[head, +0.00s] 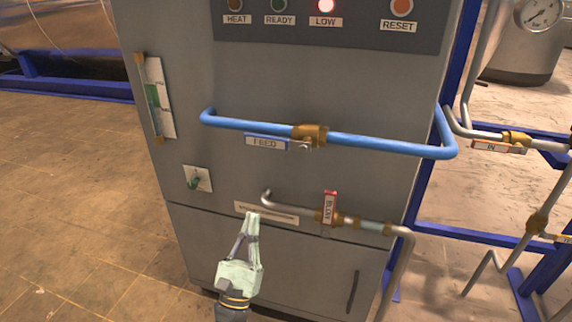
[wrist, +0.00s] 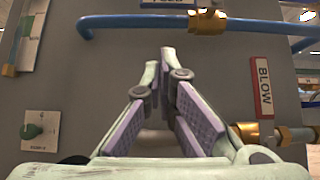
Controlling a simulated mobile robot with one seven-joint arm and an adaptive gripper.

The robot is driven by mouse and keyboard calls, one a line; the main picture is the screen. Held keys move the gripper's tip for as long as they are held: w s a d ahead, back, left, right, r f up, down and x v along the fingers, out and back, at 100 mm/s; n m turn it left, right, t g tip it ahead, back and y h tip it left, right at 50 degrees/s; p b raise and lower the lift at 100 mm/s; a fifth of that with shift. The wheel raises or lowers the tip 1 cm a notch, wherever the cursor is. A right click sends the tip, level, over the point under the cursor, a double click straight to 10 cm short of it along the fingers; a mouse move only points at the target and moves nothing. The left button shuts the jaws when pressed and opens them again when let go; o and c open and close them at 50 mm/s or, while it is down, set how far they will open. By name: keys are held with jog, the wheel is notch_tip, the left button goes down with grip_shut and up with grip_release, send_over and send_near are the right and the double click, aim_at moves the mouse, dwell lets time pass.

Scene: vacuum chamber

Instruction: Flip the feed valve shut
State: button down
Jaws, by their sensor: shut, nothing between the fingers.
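The feed valve (head: 310,134) is a brass body on the blue horizontal pipe, on the front of the grey cabinet. Its blue-edged lever plate (head: 266,143), marked FEED, points left from the body and lies along the pipe. In the wrist view the brass body (wrist: 207,21) is at the top, right of centre, and the lever (wrist: 167,3) is cut by the top edge. My gripper (head: 251,216) is below the lever and apart from it, in front of the lower cabinet. Its fingers (wrist: 160,58) are shut and empty, pointing up towards the pipe.
The red BLOW lever (head: 330,207) stands upright on a grey pipe to the right of my gripper; it also shows in the wrist view (wrist: 262,86). A green knob (head: 195,181) and a level gauge (head: 154,98) are to the left. Indicator lights line the top panel (head: 320,28).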

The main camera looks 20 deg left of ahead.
aim_at(276, 143)
jog(key=shift+d+f, duration=0.1)
jog(key=shift+f, duration=0.05)
jog(key=s+r+p+x, duration=0.2)
jog(key=p+x, duration=0.5)
jog(key=x, duration=0.6)
jog(key=shift+s+r+m+h, duration=0.1)
jog(key=shift+m+h, duration=0.3)
jog(key=shift+m, duration=0.2)
jog(key=shift+a+r+m+h+b, duration=0.2)
jog(key=shift+m+h+b, duration=0.15)
jog(key=shift+m+h, duration=0.15)
